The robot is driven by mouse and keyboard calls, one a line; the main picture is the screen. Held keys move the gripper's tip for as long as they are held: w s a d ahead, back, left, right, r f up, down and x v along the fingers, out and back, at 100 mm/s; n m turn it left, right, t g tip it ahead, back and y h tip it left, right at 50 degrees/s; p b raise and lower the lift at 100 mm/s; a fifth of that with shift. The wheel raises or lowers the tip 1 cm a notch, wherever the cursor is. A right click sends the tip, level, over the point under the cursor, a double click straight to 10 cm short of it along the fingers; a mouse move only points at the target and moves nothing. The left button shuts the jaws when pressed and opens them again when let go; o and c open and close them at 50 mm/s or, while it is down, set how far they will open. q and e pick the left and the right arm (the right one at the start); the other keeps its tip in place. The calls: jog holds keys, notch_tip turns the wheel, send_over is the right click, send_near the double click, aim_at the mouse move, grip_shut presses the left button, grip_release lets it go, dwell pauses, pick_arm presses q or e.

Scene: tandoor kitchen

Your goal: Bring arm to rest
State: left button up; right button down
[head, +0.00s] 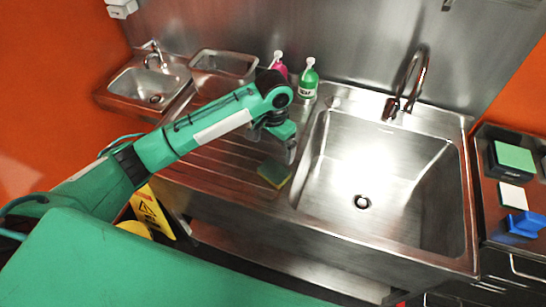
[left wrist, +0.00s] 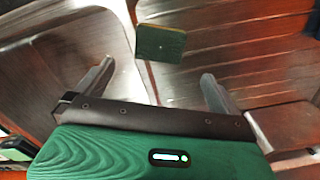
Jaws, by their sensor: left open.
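My left arm reaches in from the left over the drainboard in the head view. My left gripper (head: 291,150) hangs at its end, pointing down, just left of the large sink basin. In the left wrist view its two fingers (left wrist: 158,88) are wide apart with nothing between them. A green and yellow sponge (head: 274,174) lies on the drainboard below and in front of the gripper. The sponge also shows in the left wrist view (left wrist: 160,44), beyond the fingertips and apart from them. My right gripper is in neither view.
The large sink (head: 375,232) with its tall faucet (head: 403,85) is empty. A metal bin (head: 222,72), a pink bottle (head: 279,66) and a green bottle (head: 308,79) stand behind the arm. A small basin (head: 150,84) is at the back left. A yellow sign (head: 152,212) stands below.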

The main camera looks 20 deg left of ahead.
pick_arm(q)
jog(key=shift+r, duration=0.55)
